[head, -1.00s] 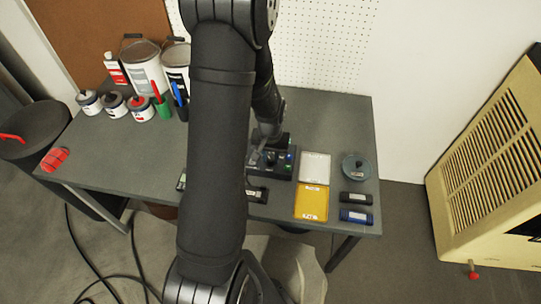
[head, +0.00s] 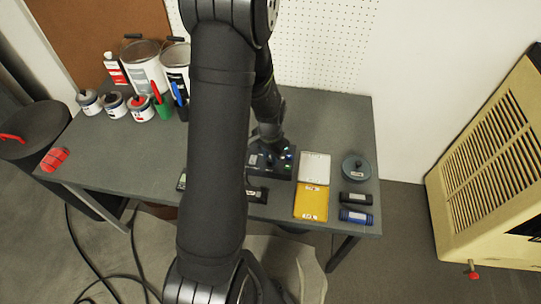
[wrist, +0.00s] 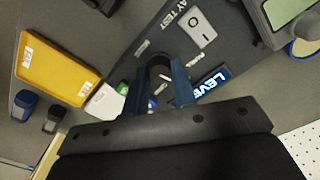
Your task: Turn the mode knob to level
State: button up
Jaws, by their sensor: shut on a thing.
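The dark control box (head: 256,171) sits on the grey bench, partly behind my arm in the head view. In the head view the fingertips are hard to see.
A yellow case (head: 311,203), a white case (head: 314,166), a round grey tin (head: 355,167) and small dark and blue cylinders (head: 356,217) stand right of the box. Cans and pails (head: 142,62) stand at the back left. The bench behind the box is clear.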

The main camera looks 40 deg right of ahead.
aim_at(270, 159)
jog(key=shift+m, duration=1.1)
jog(key=o, duration=1)
jog(key=shift+r, duration=0.1)
notch_tip(270, 159, up, 17)
jog(key=shift+r, duration=0.1)
notch_tip(270, 159, down, 17)
jog(key=shift+f, duration=0.2)
dwell(0.6)
